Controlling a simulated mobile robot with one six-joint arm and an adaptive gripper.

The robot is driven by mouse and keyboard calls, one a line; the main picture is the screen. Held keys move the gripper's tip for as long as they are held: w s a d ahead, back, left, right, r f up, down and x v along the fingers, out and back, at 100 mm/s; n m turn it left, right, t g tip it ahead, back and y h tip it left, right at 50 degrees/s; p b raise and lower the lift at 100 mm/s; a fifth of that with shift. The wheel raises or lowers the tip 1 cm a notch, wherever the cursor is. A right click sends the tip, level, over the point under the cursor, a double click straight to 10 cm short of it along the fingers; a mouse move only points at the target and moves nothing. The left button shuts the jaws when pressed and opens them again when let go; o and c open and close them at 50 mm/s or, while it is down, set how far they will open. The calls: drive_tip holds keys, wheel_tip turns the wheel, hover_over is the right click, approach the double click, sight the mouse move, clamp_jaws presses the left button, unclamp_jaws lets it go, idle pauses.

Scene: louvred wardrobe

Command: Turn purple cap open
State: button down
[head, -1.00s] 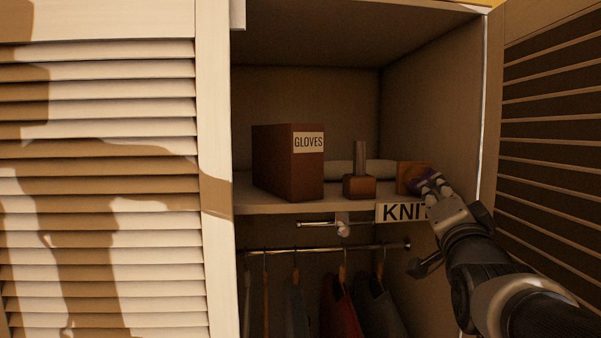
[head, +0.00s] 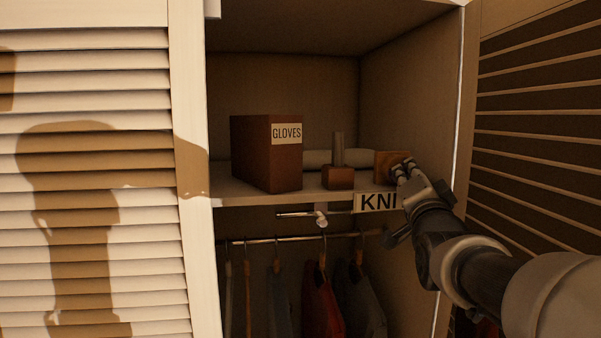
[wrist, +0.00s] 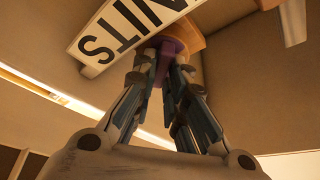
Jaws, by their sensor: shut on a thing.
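The purple cap (wrist: 167,58) shows in the wrist view between the fingertips of my gripper (wrist: 163,78). The gripper is shut on it. The cap sits against a round brown face behind it. In the head view my gripper (head: 402,174) reaches the front of a wooden block (head: 385,165) at the right end of the upper shelf. The cap is hidden by the fingers there, so I cannot tell how far it is turned.
A brown GLOVES box (head: 265,155) and a small block with an upright post (head: 338,172) stand on the shelf (head: 235,192). A KNITS sign (head: 376,202) hangs at the shelf edge beside my gripper. Clothes (head: 322,295) hang below. A louvred door (head: 530,130) stands close on the right.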

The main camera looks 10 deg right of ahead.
drive_tip(key=shift+f+b, duration=0.1)
drive_tip(key=shift+b, duration=0.4)
drive_tip(key=shift+f+n+b, duration=0.15)
drive_tip(key=shift+n+b, duration=0.65)
drive_tip(key=shift+b, duration=0.2)
drive_tip(key=n+t+y+b, duration=0.1)
drive_tip(key=n+b, duration=0.2)
drive_tip(key=shift+d+f+y, duration=0.1)
drive_tip(key=shift+y, duration=0.2)
drive_tip(key=n+t+y+b, duration=0.1)
drive_tip(key=n+y+b, duration=0.1)
drive_tip(key=n, duration=0.2)
drive_tip(key=shift+n, duration=0.4)
drive_tip(key=shift+r+n+y+b, duration=0.15)
drive_tip(key=shift+n+y, duration=0.5)
drive_tip(key=shift+n, duration=0.5)
drive_tip(key=shift+r+n+y+b, duration=0.15)
drive_tip(key=shift+n+y, duration=0.5)
drive_tip(key=shift+n, duration=0.5)
drive_tip(key=shift+n+t, duration=0.3)
drive_tip(key=c, duration=1.9)
unclamp_jaws()
